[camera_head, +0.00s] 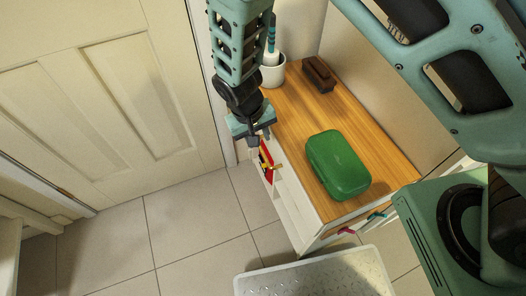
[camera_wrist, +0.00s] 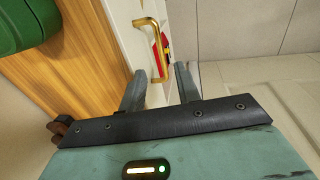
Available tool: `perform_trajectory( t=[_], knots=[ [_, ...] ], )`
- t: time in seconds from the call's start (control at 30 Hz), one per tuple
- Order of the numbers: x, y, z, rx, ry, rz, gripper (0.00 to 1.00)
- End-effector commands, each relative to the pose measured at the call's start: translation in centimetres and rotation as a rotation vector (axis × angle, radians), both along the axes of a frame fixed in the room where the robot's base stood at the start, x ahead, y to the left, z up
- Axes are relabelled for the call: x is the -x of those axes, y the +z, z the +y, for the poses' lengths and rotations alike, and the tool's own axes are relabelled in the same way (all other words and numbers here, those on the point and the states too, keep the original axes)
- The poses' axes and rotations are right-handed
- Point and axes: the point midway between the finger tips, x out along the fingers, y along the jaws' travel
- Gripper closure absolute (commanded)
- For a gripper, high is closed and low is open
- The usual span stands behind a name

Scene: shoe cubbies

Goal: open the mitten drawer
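A white cabinet (camera_head: 298,215) with a wooden top stands against the wall. The drawer front looks flush with the cabinet. My gripper (camera_wrist: 160,70) is open, with one finger on each side of the handle's near end. I cannot tell whether either finger touches it. In the head view my gripper (camera_head: 259,139) is at the cabinet's front, by the marking.
A green case (camera_head: 338,165), a brown brush (camera_head: 319,74) and a white cup (camera_head: 272,72) with things in it stand on the top. A pale studded tray (camera_head: 315,277) lies on the tiled floor at the near end. A panelled door (camera_head: 100,90) is at left; the floor before it is clear.

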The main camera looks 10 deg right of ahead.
Motion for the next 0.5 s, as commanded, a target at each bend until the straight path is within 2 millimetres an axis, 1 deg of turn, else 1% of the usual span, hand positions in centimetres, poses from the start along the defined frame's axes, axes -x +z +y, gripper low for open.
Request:
perform_trajectory(
  t=[0.03, 0.2, 0.33, 0.5],
  knots=[
    [0.0, -1.4, -0.3, 0.003, -0.002, 0.002, 0.67],
    [-0.1, -4.6, -0.9, 0.003, -0.001, 0.002, 0.67],
    [-0.2, -6.6, -1.2, 0.002, 0.0, 0.003, 0.67],
    [-0.3, -8.0, -1.5, 0.0, 0.0, 0.001, 0.67]
  ],
)
